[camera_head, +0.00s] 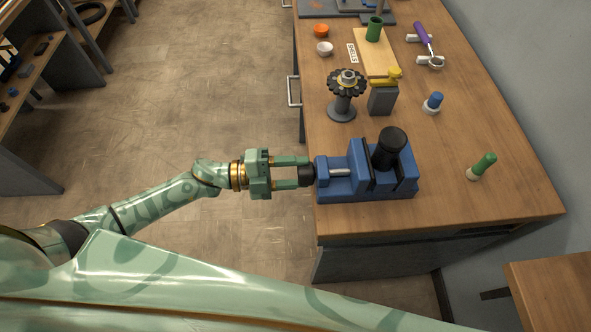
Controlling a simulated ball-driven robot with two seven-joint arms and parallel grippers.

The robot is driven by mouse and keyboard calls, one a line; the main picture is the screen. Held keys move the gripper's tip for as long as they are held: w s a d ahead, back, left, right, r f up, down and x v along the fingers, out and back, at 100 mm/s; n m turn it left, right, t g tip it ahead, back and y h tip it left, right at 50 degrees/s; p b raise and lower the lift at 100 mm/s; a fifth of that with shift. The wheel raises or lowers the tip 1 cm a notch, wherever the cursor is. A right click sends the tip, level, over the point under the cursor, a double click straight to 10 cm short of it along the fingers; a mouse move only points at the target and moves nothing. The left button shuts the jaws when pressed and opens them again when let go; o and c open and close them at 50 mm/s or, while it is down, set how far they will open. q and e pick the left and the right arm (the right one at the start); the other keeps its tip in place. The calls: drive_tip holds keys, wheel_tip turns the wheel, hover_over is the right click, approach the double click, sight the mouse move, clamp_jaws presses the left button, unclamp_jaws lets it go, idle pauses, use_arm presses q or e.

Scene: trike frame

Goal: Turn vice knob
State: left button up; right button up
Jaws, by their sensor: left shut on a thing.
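A blue vice (408,184) sits at the near left corner of the wooden workbench. A black cylindrical part (390,145) stands tilted in its jaws. The dark vice knob (306,173) is at the vice's left end, just past the bench's left edge. My left gripper (304,173) reaches in from the left, its two green fingers on either side of the knob, shut on it. The fingers partly cover the knob. My right gripper does not show.
Open floor (200,90) lies left of the bench.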

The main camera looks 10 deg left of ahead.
use_arm(q)
drive_tip(key=o, duration=1)
drive_tip(key=shift+a, duration=0.15)
drive_tip(key=b+v, duration=0.1)
drive_tip(key=v, duration=1.5)
